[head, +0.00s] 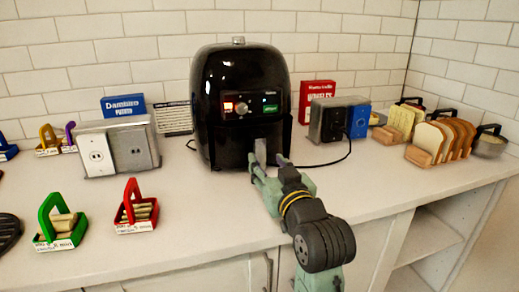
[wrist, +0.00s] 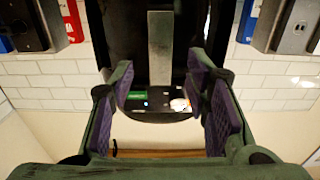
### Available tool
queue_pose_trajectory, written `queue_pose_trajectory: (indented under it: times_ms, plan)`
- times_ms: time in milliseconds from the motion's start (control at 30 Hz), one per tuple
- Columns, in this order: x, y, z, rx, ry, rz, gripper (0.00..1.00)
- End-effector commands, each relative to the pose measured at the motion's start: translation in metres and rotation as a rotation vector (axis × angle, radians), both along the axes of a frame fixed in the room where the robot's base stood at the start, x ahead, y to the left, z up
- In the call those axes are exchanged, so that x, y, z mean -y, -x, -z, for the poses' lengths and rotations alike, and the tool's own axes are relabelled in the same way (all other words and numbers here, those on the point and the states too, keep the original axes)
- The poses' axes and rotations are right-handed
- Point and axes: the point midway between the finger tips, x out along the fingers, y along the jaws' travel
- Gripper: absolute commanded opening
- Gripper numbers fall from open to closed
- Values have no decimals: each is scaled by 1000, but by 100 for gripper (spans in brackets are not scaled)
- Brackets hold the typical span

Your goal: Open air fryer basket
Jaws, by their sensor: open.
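The air fryer (head: 240,75) is black and stands on the counter against the back wall, with a dial and small lit panels on its upper front. Its basket front is flush with the body, so the basket looks shut. The grey upright basket handle (head: 261,150) is low on the front. My gripper (head: 267,162) is at the handle, open, one finger on each side of it in the picture. In the wrist view the handle (wrist: 160,50) lies centred between the open purple-padded fingers (wrist: 162,78), with gaps on both sides. I cannot tell how deep it sits between them.
A silver socket box (head: 116,147) stands left of the fryer, and a dark-fronted one (head: 338,120) stands right with a black cord (head: 335,162). Red (head: 136,208) and green (head: 60,222) holders stand front left. Sliced bread in a rack (head: 440,142) is far right. The counter before the fryer is clear.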

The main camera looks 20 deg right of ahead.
Motion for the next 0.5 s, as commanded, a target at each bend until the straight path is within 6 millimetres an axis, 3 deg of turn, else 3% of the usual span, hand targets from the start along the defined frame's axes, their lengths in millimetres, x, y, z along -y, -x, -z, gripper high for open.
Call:
queue_pose_trajectory:
  times_ms: [200, 500]
  plan:
    - [-1, -41, -2, -1, 0, -2, 43]
    - [-1, -64, -1, 1, 2, 0, 43]
